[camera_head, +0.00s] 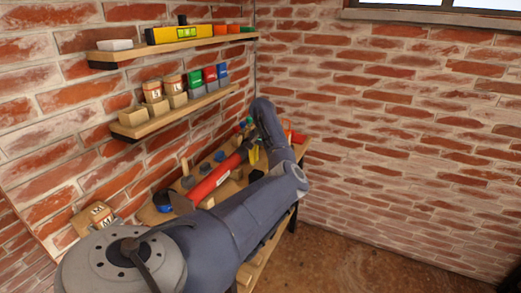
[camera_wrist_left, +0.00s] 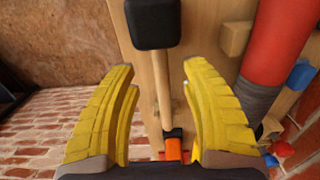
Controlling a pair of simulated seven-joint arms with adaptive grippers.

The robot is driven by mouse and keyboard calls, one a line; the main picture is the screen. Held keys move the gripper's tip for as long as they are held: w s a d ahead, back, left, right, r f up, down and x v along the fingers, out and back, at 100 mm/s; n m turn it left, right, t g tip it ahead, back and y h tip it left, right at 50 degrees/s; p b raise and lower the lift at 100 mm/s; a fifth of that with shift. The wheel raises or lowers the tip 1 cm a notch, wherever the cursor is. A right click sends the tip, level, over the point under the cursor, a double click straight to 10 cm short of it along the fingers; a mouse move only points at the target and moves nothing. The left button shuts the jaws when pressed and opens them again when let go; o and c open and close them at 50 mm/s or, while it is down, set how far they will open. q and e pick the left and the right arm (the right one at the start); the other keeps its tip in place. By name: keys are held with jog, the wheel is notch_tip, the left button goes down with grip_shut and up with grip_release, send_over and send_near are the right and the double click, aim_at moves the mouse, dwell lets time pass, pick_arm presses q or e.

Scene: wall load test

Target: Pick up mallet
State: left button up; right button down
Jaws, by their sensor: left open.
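The mallet has a black block head (camera_wrist_left: 152,22) and a pale wooden handle (camera_wrist_left: 162,85). In the left wrist view it lies on a wooden surface (camera_wrist_left: 193,22), head toward the top of the picture. My left gripper (camera_wrist_left: 158,68) is open, with its yellow fingers on either side of the handle and gaps showing between. The handle's lower end meets black and orange parts near the gripper base; I cannot tell what they are. In the head view my left gripper (camera_head: 254,155) is small and partly hidden by my arm, and I cannot make out the mallet clearly.
A thick red cylinder (camera_wrist_left: 285,35) lies right of the mallet, with a wooden block (camera_wrist_left: 235,38) between. The workbench stands against a brick wall. Above it, the upper shelf holds a yellow level (camera_head: 179,34); the lower shelf (camera_head: 130,131) holds small boxes.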

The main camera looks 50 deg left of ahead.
pick_arm(q)
jog(key=shift+f, duration=3.25)
jog(key=shift+o, duration=0.3)
grip_shut()
